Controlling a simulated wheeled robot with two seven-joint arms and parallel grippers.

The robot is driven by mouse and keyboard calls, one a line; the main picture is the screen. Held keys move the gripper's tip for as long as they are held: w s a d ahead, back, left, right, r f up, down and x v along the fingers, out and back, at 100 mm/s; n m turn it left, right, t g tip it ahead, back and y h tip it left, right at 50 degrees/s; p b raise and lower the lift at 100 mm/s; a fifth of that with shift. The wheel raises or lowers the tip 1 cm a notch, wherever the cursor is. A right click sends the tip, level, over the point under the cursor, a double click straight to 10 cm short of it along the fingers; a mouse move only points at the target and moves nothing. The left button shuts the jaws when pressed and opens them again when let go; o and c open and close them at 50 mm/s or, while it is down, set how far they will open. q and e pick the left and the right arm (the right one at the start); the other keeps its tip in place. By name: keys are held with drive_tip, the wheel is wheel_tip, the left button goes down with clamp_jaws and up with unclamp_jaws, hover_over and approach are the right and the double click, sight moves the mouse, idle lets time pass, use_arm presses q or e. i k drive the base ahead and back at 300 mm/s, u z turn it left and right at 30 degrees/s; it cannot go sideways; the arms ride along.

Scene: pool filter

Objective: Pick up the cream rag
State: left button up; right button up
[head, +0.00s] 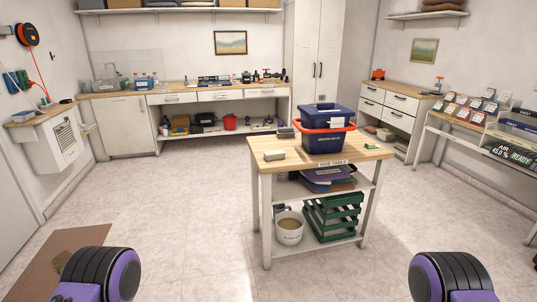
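A small beige-grey block-shaped thing (274,155) lies on the left part of the wooden-topped work table (320,163). It may be a folded cream rag, but it is too small to tell. No other cream cloth shows clearly. Purple and black parts of my arms show at the lower left and lower right edges. Neither of my grippers is in view. The table stands ahead, apart from my arms.
A white bucket (289,228) and green crate (333,217) fill the lower shelf.

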sight(268, 156)
drive_tip(key=z, duration=0.8)
drive_tip(key=i, duration=2.2)
drive_tip(key=u, duration=1.85)
